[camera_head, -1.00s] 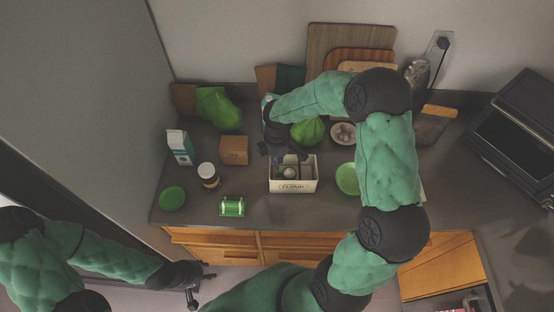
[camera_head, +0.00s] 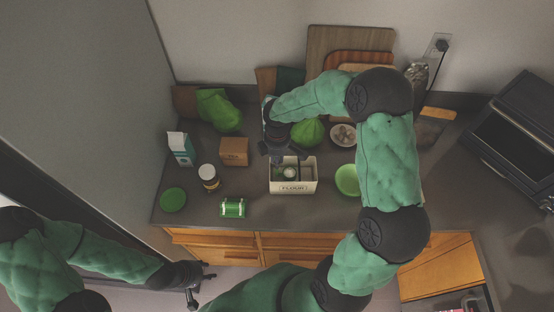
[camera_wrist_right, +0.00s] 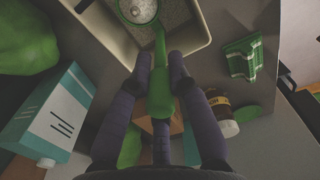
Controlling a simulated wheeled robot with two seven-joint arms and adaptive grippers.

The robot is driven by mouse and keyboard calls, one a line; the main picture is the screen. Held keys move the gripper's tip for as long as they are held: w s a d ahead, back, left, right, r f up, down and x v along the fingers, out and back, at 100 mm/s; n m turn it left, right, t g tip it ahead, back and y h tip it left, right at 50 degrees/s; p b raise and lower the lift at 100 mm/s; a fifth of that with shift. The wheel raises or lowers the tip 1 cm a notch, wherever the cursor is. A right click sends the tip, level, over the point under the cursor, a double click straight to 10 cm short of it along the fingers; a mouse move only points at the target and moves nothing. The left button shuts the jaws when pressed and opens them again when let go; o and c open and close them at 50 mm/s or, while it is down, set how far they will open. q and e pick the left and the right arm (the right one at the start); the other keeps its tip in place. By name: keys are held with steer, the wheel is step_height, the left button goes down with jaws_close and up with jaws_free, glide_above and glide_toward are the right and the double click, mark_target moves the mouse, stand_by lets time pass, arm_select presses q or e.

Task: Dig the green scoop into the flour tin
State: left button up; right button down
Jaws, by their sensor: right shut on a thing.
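The cream flour tin (camera_head: 293,187), with a FLOUR label on its front, stands open on the counter. It also shows at the top of the right wrist view (camera_wrist_right: 112,32). My right gripper (camera_wrist_right: 160,68) is shut on the handle of the green scoop (camera_wrist_right: 160,50). The scoop's round bowl is inside the tin's opening, with pale stuff showing in it. How deep the bowl sits is hard to tell. In the head view the right gripper (camera_head: 277,152) is over the tin's back left part. My left gripper (camera_head: 201,281) hangs below the counter front; its fingers are unclear.
A green bowl (camera_head: 346,180) stands close right. Boards lean behind.

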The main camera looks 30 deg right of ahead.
steer(key=shift+r+p, duration=2.85)
steer(key=shift+r, duration=1.2)
